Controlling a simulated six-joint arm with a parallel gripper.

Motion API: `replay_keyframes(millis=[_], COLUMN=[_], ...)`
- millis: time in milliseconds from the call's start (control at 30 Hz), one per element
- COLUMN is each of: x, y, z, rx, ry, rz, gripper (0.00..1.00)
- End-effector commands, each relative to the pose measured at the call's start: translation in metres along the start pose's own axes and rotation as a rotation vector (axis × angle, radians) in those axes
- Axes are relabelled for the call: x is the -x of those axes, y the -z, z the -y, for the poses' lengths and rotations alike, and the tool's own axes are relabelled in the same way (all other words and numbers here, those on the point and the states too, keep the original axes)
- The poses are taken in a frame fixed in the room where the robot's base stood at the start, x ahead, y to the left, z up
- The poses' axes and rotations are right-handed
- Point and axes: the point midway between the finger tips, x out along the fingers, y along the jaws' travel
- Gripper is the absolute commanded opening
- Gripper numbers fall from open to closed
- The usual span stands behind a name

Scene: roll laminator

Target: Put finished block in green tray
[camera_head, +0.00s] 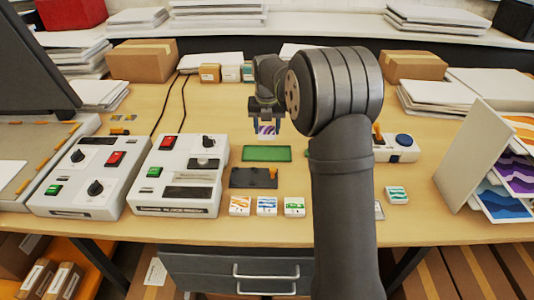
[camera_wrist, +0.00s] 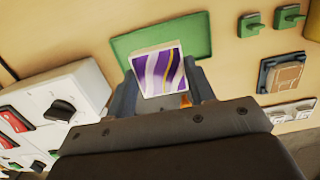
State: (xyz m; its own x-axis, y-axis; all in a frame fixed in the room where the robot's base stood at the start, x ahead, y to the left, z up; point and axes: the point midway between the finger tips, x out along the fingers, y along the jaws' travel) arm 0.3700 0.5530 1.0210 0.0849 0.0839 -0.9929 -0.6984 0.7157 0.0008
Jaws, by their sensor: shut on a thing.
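My gripper (camera_head: 267,116) is shut on a white block with a purple, white and yellow wavy print (camera_head: 268,130). The block (camera_wrist: 158,72) shows large between the fingers in the wrist view. The green tray (camera_head: 267,153) lies flat on the table just in front of the held block in the head view. In the wrist view the green tray (camera_wrist: 190,33) is partly hidden behind the block and fingers. The visible part of the tray is empty. The block appears held above the table, apart from the tray; its exact height is hard to tell.
A dark fixture (camera_head: 254,178) and several printed blocks (camera_head: 267,205) stand in front of the tray. Two control machines (camera_head: 180,175) (camera_head: 88,175) stand left. Another block (camera_head: 397,195) and a white box with a blue button (camera_head: 402,147) lie right. My arm hides part of the table.

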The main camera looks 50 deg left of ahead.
Motion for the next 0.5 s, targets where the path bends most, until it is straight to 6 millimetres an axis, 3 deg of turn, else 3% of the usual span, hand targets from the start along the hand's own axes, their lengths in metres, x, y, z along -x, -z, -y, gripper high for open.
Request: replay_keyframes(millis=[500], x=[-0.073], y=[0.008], z=[0.000], rx=[0.015], ry=[0.000], rz=[-0.002], gripper=[0.26])
